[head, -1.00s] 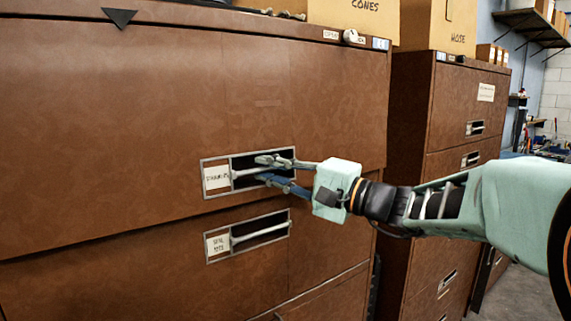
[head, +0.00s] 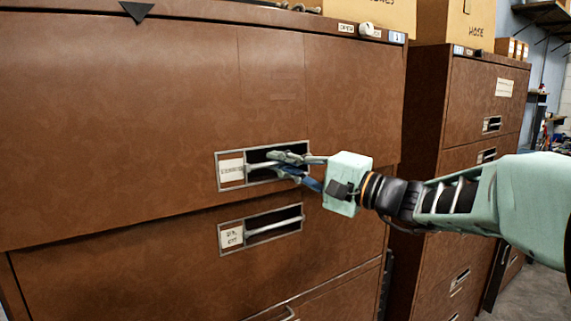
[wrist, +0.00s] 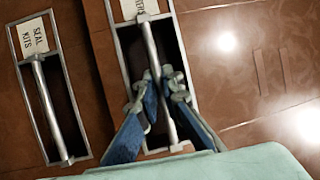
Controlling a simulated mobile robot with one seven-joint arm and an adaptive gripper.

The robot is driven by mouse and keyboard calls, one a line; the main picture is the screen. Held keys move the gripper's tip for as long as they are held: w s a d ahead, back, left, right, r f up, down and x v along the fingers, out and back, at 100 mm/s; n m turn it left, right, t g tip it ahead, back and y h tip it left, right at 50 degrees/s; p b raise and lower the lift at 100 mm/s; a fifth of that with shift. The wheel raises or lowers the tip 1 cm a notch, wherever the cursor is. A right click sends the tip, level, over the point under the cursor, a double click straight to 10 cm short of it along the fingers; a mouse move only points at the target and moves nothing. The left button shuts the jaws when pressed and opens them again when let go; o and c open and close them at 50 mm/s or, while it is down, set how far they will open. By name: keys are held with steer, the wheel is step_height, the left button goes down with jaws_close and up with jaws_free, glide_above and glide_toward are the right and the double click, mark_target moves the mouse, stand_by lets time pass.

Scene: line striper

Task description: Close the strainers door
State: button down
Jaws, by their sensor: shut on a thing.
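The strainers door (head: 120,120) is the wide brown upper front of the near cabinet. Its lower edge stands out in front of the drawer below, so it appears somewhat open. It has a recessed metal-framed pull with a white label (head: 231,170) and a silver bar handle (wrist: 152,45). My gripper (head: 283,164) reaches into this recess from the right. In the wrist view its two fingers (wrist: 158,90) lie on either side of the bar and are shut on it. The fingers hide part of the bar.
Below is a drawer with a seal kits label (head: 231,238) and its own bar handle (head: 272,230). Another brown cabinet (head: 425,100) stands behind on the right, with boxes (head: 455,22) on top. Floor (head: 520,294) shows at the lower right.

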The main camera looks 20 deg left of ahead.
steer(key=shift+w+a+f+b, duration=0.3)
steer(key=shift+a+f+b, duration=0.05)
steer(key=shift+b, duration=0.7)
steer(key=shift+w+a+y+b, duration=0.35)
steer(key=shift+y+b, duration=0.05)
steer(key=shift+b, duration=0.55)
steer(key=shift+w+a+r+b, duration=0.15)
steer(key=shift+r+b, duration=0.1)
steer(key=shift+b, duration=0.2)
steer(key=c, duration=2.3)
jaws_free()
steer(key=shift+a, duration=0.1)
steer(key=shift+c, duration=0.2)
steer(key=v, duration=1.2)
